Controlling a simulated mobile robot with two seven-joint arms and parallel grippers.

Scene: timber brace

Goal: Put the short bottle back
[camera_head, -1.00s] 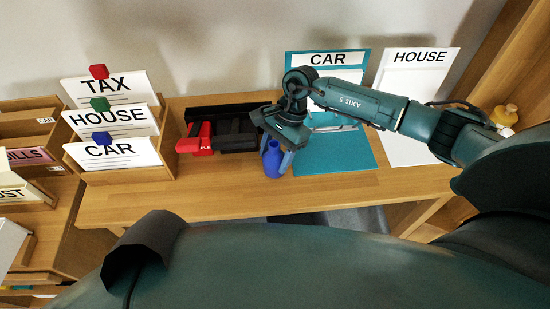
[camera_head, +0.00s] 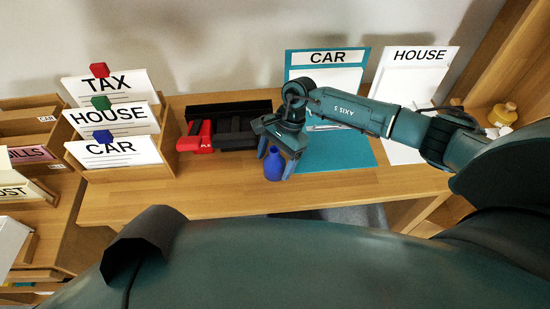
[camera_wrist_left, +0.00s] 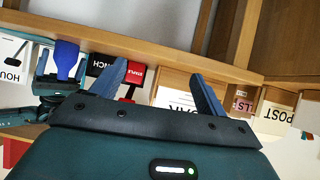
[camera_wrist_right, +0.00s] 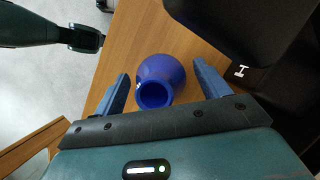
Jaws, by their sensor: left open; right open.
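A small blue bottle (camera_head: 273,164) stands on the wooden desk near its front edge, left of the teal CAR clipboard. My right gripper (camera_head: 276,160) is open, with one finger on each side of the bottle. In the right wrist view the blue bottle (camera_wrist_right: 160,78) lies between the spread fingertips, with a visible gap on both sides. The bottle also shows in the left wrist view (camera_wrist_left: 67,58). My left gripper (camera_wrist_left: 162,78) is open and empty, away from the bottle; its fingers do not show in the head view.
A file holder (camera_head: 125,174) with TAX, HOUSE and CAR cards stands farther left. A yellow bottle (camera_head: 503,115) is far right.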

